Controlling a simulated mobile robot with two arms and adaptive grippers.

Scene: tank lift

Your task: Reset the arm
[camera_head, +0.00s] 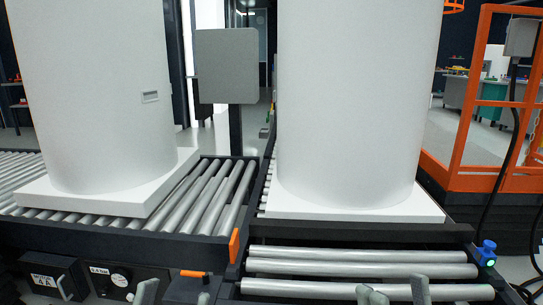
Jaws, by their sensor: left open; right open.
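My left gripper (175,294) shows only as two grey fingertips at the bottom edge, left of the middle. They stand apart with nothing between them. My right gripper (395,293) shows its grey fingertips at the bottom edge, right of the middle, in front of the front rollers. It is also open and empty. Both arms are out of the frame. A large white tank (95,90) stands upright on a white square base on the left rollers. A second white tank (355,100) stands upright on its own base on the right. Both tops are cut off. Neither gripper touches a tank.
The left roller conveyor (222,190) meets the front rollers (360,270), which are empty. A grey panel (227,66) on a post stands between the tanks. An orange frame (463,130) stands at right. A blue-topped button (487,250) sits on the right rail.

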